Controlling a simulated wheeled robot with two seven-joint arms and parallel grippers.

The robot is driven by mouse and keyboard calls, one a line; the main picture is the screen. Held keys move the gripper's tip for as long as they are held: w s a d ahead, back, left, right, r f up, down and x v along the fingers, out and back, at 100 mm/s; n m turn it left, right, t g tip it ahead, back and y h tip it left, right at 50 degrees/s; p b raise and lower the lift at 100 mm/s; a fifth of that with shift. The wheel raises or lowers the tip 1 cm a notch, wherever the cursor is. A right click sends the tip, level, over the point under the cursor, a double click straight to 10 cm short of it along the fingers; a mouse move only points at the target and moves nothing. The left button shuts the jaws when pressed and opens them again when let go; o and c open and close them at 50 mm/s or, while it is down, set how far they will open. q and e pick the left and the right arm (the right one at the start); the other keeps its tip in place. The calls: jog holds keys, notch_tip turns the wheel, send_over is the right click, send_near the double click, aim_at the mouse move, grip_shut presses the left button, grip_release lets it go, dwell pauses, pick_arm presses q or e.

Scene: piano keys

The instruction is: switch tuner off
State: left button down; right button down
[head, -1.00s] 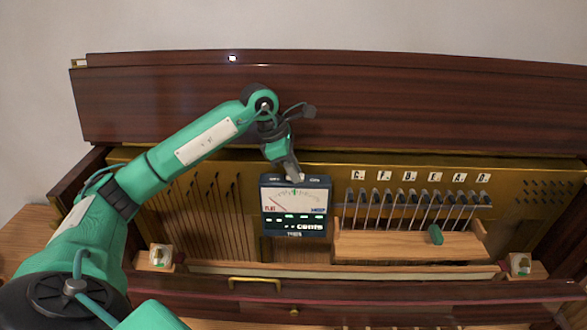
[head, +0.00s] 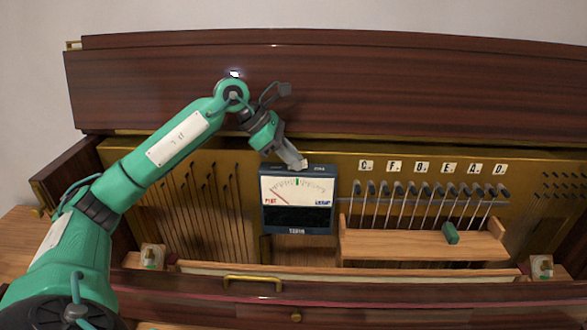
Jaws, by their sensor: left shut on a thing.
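The tuner (head: 298,199) is a dark blue box with a cream needle dial, upright at the middle of the open piano. Its lower display is dark and the needle points left toward FLAT. My left gripper (head: 298,163) comes down from the upper left to the tuner's top edge, near a small pale part. Its fingers are shut at that edge; the exact piece between them is too small to make out. My right gripper is not in view.
Several tuning levers (head: 430,190) stand under letter cards to the right. A wooden ledge (head: 400,246) with a green block (head: 450,233) lies below them. The raised lid (head: 420,95) rises behind. Strings (head: 205,215) fill the left side.

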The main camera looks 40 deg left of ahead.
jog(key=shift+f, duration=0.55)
pick_arm(q)
jog(key=c, duration=1.3)
grip_release()
jog(key=shift+a, duration=0.1)
jog(key=shift+s+a+r+b, duration=0.1)
jog(key=shift+a+r+b, duration=0.1)
jog(key=shift+b, duration=0.1)
jog(key=b+v, duration=0.2)
jog(key=v, duration=0.6)
jog(key=shift+s+a+r, duration=0.1)
jog(key=shift+s+a, duration=0.1)
jog(key=shift+a, duration=0.05)
jog(key=v, duration=0.4)
jog(key=shift+s+a+r, duration=0.1)
jog(key=shift+a+r, duration=0.1)
jog(key=shift+a, duration=0.05)
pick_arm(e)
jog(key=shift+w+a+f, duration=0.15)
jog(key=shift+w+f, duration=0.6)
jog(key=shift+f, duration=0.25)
